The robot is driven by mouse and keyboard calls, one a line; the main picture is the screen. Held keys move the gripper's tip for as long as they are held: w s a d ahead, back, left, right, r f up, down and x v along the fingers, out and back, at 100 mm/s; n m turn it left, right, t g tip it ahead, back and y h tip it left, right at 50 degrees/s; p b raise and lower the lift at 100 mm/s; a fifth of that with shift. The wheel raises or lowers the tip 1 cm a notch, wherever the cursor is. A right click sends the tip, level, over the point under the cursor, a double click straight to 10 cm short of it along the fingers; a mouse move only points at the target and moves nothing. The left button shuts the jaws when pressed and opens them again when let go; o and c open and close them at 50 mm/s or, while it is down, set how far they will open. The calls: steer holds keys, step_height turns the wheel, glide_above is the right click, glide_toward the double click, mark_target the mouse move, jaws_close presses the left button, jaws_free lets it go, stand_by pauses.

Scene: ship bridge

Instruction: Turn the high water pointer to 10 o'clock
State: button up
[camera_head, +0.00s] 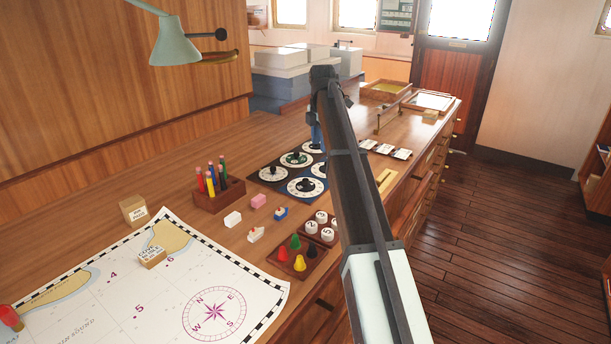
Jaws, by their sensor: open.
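A dark blue dial board (271,186) lies on the wooden chart table and carries several white round dials with black pointers. One dial (296,159) has a green middle; another dial (305,188) sits at the near side. The labels are too small to read, so I cannot tell which one is the high water dial or where its pointer stands. My gripper (317,145) points down over the far right part of the board, open, with no object visible in it. My arm hides the right side of the board, and the fingertips are hard to make out.
A pencil block (220,195) stands left of the board. A chart (150,285) covers the front left. A green lamp (174,42) hangs above. White cards (385,149) lie to the right.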

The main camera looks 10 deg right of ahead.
step_height(320, 180, up, 2)
steer(key=n+g, duration=0.1)
steer(key=n, duration=0.1)
glide_above(305, 179)
step_height(305, 179, down, 14)
steer(key=shift+s+r, duration=0.1)
steer(key=shift+r, duration=0.15)
jaws_close()
stand_by(0.5)
